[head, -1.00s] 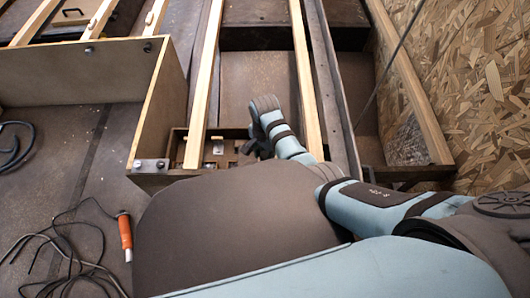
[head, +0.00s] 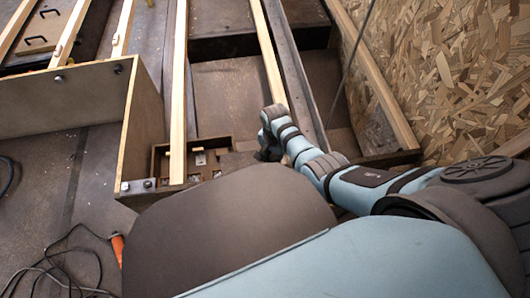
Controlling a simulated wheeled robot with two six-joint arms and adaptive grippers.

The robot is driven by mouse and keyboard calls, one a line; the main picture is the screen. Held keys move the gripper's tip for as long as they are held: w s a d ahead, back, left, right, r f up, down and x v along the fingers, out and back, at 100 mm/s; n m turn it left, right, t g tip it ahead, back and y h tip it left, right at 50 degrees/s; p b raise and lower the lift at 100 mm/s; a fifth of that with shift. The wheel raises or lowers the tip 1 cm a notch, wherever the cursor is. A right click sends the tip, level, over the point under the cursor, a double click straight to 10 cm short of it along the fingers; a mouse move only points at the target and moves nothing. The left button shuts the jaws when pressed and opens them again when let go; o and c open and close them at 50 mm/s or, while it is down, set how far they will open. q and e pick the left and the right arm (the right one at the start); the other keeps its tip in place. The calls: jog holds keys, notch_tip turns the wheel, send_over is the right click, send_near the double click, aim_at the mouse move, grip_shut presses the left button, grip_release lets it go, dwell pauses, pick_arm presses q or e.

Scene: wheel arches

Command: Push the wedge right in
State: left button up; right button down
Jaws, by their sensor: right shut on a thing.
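My right gripper (head: 266,152) is at the end of the pale blue arm, just right of a small wooden tray-like frame (head: 160,164). Its dark jaws are small and partly hidden by my own wrist. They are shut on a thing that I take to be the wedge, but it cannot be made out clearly. Small pale pieces (head: 199,159) show inside the frame, and I cannot tell what they are. My left gripper is not in view.
Long wooden rails (head: 180,80) and a dark beam (head: 298,75) run away from me. A chipboard panel (head: 455,75) stands at the right. A wooden box wall (head: 60,98) is at the left. An orange-handled tool (head: 117,247) and dark cable (head: 55,265) lie on the floor.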

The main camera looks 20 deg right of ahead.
jog(key=c, duration=1.2)
grip_release()
jog(key=shift+c, duration=0.2)
